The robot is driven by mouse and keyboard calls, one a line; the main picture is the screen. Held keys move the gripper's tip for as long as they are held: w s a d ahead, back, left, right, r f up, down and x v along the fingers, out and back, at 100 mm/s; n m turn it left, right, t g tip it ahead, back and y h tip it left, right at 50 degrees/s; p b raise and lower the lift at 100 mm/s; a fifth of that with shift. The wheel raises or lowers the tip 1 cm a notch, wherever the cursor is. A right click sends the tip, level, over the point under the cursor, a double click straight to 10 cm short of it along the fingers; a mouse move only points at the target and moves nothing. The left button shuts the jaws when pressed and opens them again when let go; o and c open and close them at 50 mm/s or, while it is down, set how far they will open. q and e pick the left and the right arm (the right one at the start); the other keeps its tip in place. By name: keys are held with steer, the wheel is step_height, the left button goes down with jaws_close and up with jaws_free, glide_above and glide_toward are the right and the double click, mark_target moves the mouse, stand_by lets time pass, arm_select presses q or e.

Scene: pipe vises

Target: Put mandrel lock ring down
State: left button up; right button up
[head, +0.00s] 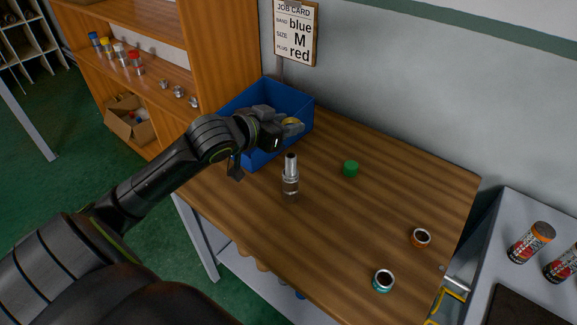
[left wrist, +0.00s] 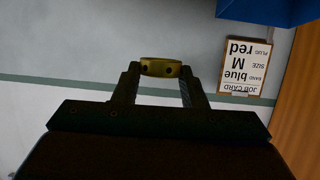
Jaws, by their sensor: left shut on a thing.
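My left gripper (head: 282,128) is shut on a brass-coloured lock ring (left wrist: 160,68), which sits between its fingertips in the left wrist view. In the head view the ring (head: 291,122) shows only partly, at the front right part of the blue bin (head: 262,155) in the picture. I cannot tell how high it is held or whether it touches the bin. An upright metal mandrel (head: 290,175) stands on the wooden table, to the front and right of the bin, apart from the gripper. My right gripper is not in view.
A job card (head: 296,32) reads blue, M, red. A shelf (head: 165,75) stands behind left.

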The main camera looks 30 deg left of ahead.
mark_target(293, 154)
arm_select(q)
steer(key=shift+f, duration=4.1)
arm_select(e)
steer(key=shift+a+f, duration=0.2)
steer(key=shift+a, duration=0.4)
arm_select(q)
steer(key=shift+f+b, duration=0.35)
steer(key=shift+f, duration=0.2)
steer(key=o, duration=1)
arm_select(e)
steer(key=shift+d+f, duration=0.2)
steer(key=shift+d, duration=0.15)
